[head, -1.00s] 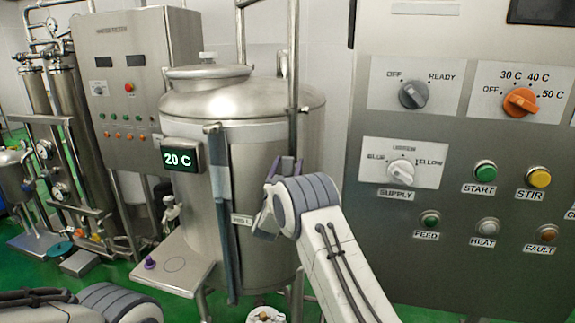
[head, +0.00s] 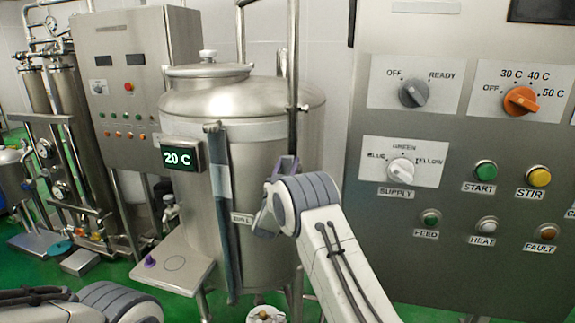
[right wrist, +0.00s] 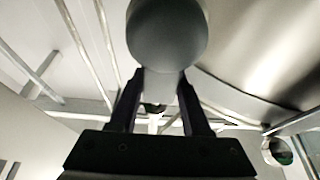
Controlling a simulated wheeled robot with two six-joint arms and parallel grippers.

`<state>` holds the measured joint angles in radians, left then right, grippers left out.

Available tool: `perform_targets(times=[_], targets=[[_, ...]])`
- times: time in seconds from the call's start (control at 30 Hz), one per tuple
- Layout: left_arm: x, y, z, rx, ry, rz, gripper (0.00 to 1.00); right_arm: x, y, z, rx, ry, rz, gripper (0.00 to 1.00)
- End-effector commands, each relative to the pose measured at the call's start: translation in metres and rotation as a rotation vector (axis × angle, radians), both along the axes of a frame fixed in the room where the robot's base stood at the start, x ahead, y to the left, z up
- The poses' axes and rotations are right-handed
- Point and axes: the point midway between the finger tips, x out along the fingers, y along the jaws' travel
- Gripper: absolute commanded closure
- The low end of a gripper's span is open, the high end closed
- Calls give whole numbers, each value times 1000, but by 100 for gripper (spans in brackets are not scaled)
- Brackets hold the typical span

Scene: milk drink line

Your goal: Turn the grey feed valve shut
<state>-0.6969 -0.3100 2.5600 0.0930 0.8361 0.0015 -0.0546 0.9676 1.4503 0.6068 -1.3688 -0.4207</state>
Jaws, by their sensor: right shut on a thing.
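My right gripper (head: 285,165) is in front of the steel tank (head: 262,103), at its right side, largely hidden behind my own wrist in the head view. In the right wrist view, my right gripper (right wrist: 160,76) has its two dark fingers shut on a rounded grey knob, which appears to be the grey feed valve (right wrist: 167,32). The knob sits at the fingertips. How far the valve is turned cannot be told. In the head view it is hidden behind my arm. My left gripper is not in view; only my left arm shows at bottom left.
A display reading 20 C (head: 181,155) is on the tank. A small steel shelf (head: 190,275) juts out at its lower left.

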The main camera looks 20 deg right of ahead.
Motion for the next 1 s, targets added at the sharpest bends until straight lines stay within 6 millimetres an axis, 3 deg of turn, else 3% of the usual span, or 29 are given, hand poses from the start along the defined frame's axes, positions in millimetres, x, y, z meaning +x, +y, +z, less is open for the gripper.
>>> perform_targets(times=[0.73, 1.0], targets=[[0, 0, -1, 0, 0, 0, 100, 0, 1, 0, 2, -3, 2, 100], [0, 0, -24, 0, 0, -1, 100, -2, -2, -5, 61, -45, 3, 100]])
